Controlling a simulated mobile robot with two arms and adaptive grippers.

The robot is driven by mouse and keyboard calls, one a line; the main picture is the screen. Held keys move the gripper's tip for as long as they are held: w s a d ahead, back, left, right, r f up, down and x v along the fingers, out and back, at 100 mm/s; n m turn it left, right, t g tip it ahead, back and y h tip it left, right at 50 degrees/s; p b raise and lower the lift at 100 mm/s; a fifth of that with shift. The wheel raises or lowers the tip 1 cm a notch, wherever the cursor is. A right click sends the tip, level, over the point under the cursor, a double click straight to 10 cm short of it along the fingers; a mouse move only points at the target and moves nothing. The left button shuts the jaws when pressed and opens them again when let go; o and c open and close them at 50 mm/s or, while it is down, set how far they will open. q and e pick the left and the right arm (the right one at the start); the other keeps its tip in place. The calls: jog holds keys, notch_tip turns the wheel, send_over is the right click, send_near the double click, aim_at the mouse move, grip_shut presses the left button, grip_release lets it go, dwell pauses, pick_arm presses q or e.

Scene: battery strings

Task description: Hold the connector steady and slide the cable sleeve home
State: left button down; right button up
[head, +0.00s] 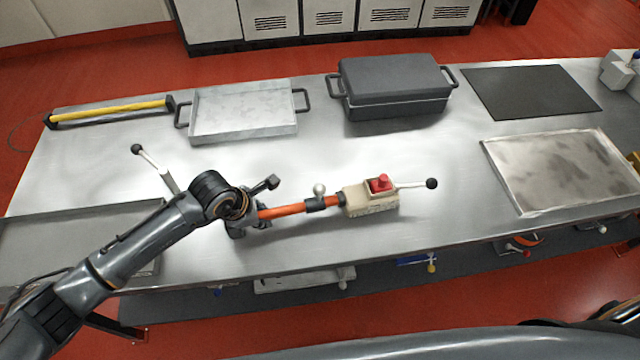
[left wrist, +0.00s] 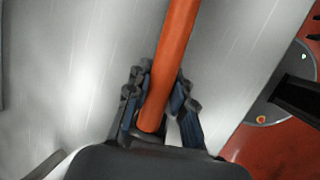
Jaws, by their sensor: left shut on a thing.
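The orange cable (head: 285,210) lies across the metal table near its front edge. My left gripper (head: 250,214) is shut on its left part. In the left wrist view the cable (left wrist: 175,60) runs between the fingers (left wrist: 158,100). A dark sleeve (head: 315,204) with a pale ball knob sits around the cable, right of the gripper. A short orange stretch shows between the sleeve and the beige connector (head: 371,209). The connector has a red knob on top and a white lever with a black ball pointing right. My right gripper is not in view.
Behind stand a grey tray (head: 243,125), a dark lidded case (head: 395,88) and a yellow bar (head: 110,110). A dark mat (head: 530,92) and a worn plate (head: 562,172) lie at right. A black-tipped white lever (head: 153,167) rises behind my left arm.

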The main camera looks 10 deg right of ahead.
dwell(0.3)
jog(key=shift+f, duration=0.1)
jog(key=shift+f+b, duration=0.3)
jog(key=shift+b, duration=0.1)
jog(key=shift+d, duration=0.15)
dwell(1.1)
